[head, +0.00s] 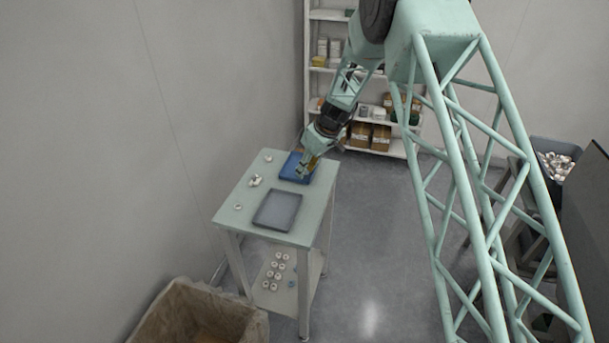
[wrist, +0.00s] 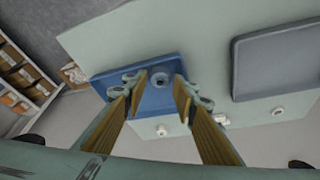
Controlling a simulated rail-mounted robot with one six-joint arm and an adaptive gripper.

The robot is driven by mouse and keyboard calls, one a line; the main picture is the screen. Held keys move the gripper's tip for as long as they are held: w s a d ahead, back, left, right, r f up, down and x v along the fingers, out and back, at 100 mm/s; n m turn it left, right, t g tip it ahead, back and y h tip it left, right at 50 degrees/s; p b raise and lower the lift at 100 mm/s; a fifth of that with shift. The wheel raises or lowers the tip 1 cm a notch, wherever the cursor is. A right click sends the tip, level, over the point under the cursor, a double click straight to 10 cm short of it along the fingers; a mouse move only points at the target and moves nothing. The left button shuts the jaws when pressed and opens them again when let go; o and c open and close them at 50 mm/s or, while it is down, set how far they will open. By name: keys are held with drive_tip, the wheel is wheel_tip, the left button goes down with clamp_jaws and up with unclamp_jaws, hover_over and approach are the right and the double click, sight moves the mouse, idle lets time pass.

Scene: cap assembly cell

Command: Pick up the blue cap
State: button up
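The blue cap (wrist: 160,80) lies in the blue tray (wrist: 112,80), seen in the wrist view as a small round piece with a dark centre. The tray also shows in the head view (head: 287,169) at the far end of the table, but I cannot make out the cap there. My gripper (wrist: 160,89) is open and empty, with its two long fingers on either side of the cap in the wrist view. In the head view my gripper (head: 304,170) is over the blue tray. I cannot tell how high the fingertips are above the cap.
A grey tray (head: 260,219) lies on the pale green table (head: 227,216), nearer than the blue one. Several white caps (head: 238,207) stand along the table's left side. More caps lie on the lower shelf (head: 277,299). A lined bin (head: 172,303) stands in front.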

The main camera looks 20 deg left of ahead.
drive_tip(key=shift+a+f, duration=0.1)
drive_tip(key=shift+f, duration=0.25)
drive_tip(key=shift+c, duration=0.4)
drive_tip(key=c, duration=0.3)
drive_tip(key=shift+r, duration=0.1)
wheel_tip(320, 180, up, 18)
drive_tip(key=shift+f+p, duration=0.1)
drive_tip(key=shift+p, duration=0.25)
idle(0.6)
